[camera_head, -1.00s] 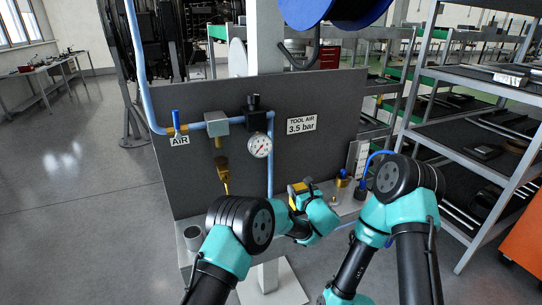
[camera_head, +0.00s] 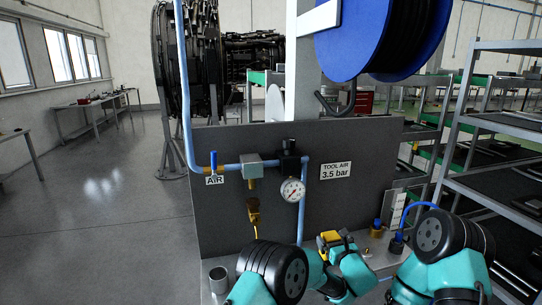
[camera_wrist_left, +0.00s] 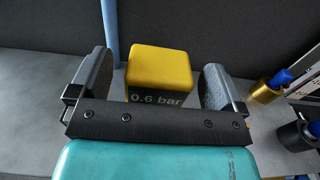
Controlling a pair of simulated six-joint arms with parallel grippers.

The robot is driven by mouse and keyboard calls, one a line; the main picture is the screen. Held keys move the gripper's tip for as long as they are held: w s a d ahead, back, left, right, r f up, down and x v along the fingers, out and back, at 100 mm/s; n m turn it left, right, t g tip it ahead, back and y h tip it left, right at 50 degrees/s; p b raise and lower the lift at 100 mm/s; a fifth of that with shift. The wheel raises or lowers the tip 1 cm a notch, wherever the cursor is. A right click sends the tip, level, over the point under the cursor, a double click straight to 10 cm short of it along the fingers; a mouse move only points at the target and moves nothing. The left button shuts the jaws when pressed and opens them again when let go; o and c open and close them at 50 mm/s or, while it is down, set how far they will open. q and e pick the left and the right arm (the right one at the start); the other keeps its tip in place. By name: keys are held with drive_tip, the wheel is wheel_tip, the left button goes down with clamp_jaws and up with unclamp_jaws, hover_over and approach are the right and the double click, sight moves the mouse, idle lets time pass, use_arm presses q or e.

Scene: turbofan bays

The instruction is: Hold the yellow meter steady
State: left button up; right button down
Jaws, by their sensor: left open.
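The yellow meter (camera_wrist_left: 160,68) stands on the bench, with a dark face that reads 0.6 bar in the left wrist view. In the head view its yellow top (camera_head: 328,238) shows low in the middle, partly covered by my left gripper (camera_head: 336,243). In the left wrist view my left gripper (camera_wrist_left: 156,82) is open, with one dark finger on each side of the meter. Gaps show between the fingers and the meter. My right arm enters at the lower right of the head view, but its gripper is out of the picture.
A grey panel (camera_head: 225,220) rises behind the bench, carrying a blue air pipe, a valve and a round gauge (camera_head: 292,190). Blue-capped fittings (camera_wrist_left: 268,88) stand right of the meter. A metal cup (camera_head: 218,279) stands at the bench's left end. A blue reel (camera_head: 362,40) hangs above.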

use_arm(q)
drive_tip(key=v, duration=1)
drive_tip(key=shift+s, duration=0.15)
